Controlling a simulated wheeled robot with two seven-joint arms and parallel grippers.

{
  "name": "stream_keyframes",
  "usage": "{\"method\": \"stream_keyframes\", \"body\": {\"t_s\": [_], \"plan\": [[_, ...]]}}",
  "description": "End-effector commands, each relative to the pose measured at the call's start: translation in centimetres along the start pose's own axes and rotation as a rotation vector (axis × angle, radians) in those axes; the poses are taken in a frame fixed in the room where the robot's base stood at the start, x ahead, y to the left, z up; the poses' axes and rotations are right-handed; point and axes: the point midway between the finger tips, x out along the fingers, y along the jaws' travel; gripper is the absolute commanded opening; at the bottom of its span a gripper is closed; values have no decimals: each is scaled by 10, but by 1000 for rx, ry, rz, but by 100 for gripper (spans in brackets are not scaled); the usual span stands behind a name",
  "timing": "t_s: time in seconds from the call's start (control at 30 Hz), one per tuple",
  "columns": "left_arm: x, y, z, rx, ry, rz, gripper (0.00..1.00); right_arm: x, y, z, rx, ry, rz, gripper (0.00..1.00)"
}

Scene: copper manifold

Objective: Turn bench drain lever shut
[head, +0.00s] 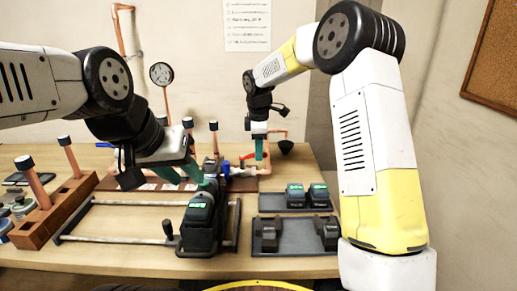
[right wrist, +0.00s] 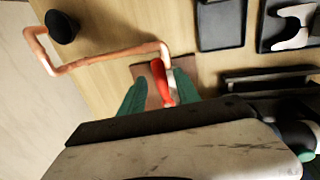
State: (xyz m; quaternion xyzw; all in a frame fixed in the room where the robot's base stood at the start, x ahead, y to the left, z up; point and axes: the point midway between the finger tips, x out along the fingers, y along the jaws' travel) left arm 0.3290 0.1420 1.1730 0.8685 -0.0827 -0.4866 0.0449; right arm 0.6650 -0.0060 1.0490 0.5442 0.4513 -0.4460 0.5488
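The red lever (right wrist: 160,82) sits on a copper drain pipe (right wrist: 110,55) above a brown base plate in the right wrist view. My right gripper (right wrist: 160,88) has its green fingers apart, one on each side of the lever; I cannot tell whether either touches it. In the head view my right gripper (head: 259,150) points down over the lever at the back of the bench. My left gripper (head: 186,174) has green fingers beside a black press tool (head: 202,218); its grip there is partly hidden.
A black funnel (head: 286,147) stands by the drain pipe's end. Black trays with battery-like blocks (head: 307,194) and dark fittings (head: 297,235) lie at the right. A wooden rack (head: 50,215) with capped copper pipes stands left. A railed frame (head: 120,239) lies in front.

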Motion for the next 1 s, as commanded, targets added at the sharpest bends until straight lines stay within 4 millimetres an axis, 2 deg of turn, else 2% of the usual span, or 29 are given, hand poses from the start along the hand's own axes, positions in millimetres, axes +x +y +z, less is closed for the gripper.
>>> {"method": "stream_keyframes", "body": {"t_s": [0.33,0.53,1.0], "plan": [[0,0,0,0,0,0,36,6,0,0,1,0,0,39],[0,0,0,0,0,0,36,6,0,0,1,0,0,0],[0,0,0,0,0,0,36,5,0,0,1,0,1,0]]}}
